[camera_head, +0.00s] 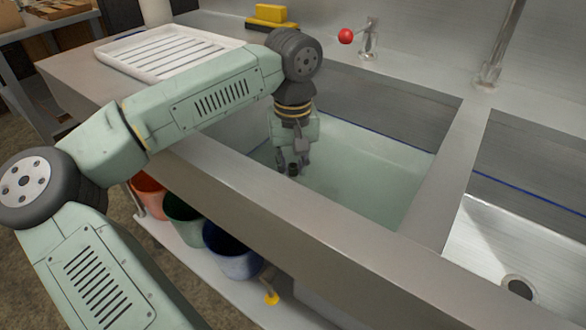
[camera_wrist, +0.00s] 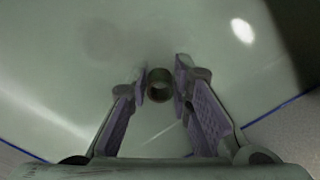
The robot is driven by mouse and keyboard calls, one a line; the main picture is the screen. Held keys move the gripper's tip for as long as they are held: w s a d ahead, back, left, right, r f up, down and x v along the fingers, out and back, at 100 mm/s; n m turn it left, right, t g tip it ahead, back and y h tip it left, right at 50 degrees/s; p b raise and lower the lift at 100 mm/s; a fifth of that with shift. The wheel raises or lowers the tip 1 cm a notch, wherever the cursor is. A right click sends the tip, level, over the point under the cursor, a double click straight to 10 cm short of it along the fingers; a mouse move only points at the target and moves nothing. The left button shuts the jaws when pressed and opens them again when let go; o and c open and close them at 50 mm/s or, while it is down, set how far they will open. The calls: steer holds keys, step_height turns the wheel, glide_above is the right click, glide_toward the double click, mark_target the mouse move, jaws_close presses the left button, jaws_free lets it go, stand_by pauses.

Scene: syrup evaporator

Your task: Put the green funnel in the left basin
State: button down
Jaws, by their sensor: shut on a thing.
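The left basin (camera_head: 385,172) holds pale greenish water or has a pale green floor, with a blue line along its wall. My gripper (camera_head: 291,168) reaches down into this basin, near its left front part. In the wrist view the fingers (camera_wrist: 160,80) are closed around a short, dark green, open-ended tube (camera_wrist: 160,92). It looks like the spout of the green funnel. The funnel's wider part cannot be made out, and I cannot tell whether it touches the basin floor. A faint dark round patch shows on the basin floor in the wrist view.
The right basin (camera_head: 474,235) is empty, with a drain (camera_head: 519,287); a steel divider (camera_head: 446,190) separates the basins. A white ribbed tray (camera_head: 167,53) and yellow sponge (camera_head: 271,13) lie behind. A blue bucket (camera_head: 232,252) is on the lower shelf.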

steer(key=shift+f, duration=0.1)
steer(key=c, duration=1.4)
jaws_free()
steer(key=shift+o, duration=0.5)
steer(key=o, duration=0.4)
steer(key=shift+r+p, duration=10.8)
steer(key=shift+r, duration=6.05)
